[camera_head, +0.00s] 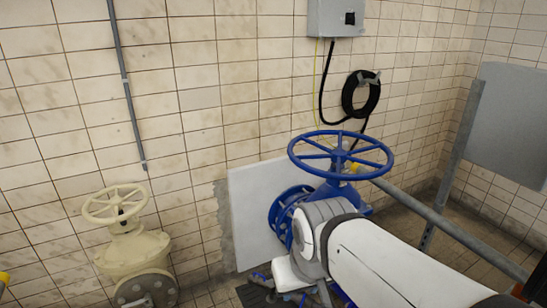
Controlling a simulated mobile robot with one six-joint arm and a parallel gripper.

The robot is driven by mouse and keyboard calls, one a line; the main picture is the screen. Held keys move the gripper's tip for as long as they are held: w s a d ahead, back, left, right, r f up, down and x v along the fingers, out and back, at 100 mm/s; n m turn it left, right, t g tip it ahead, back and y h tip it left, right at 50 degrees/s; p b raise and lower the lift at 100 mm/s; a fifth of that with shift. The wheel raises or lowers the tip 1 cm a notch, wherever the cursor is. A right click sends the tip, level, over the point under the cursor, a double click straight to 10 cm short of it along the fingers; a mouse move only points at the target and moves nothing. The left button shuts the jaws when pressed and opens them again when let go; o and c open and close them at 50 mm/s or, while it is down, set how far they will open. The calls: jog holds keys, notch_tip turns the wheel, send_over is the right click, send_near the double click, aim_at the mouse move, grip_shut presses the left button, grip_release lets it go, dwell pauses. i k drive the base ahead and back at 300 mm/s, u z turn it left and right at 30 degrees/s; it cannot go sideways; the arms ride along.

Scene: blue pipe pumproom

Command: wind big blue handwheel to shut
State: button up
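The big blue handwheel (341,133) is a spoked ring lying roughly level on top of a blue valve, right of the middle in the head view. The blue valve body has a bolted flange (283,215) on its left and is partly hidden by my arm. My white and grey arm comes in from the lower right and passes in front of and below the wheel. No part of it shows on the wheel's rim. I cannot make out my gripper's fingers; they are not seen in this view.
A cream valve with a smaller cream handwheel (115,204) stands at the left. A grey rail (450,230) runs right of the blue valve. A grey box (336,17) and a coiled black cable (361,94) hang on the tiled wall. A white panel (255,205) stands behind the flange.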

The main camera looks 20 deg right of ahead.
aim_at(340, 156)
jog(key=u, duration=0.3)
jog(key=i, duration=1.25)
jog(key=z, duration=0.4)
jog(key=i, duration=0.7)
jog(key=z, duration=0.65)
jog(key=k, duration=0.8)
jog(key=z, duration=0.2)
jog(key=i, duration=0.8)
jog(key=u, duration=0.05)
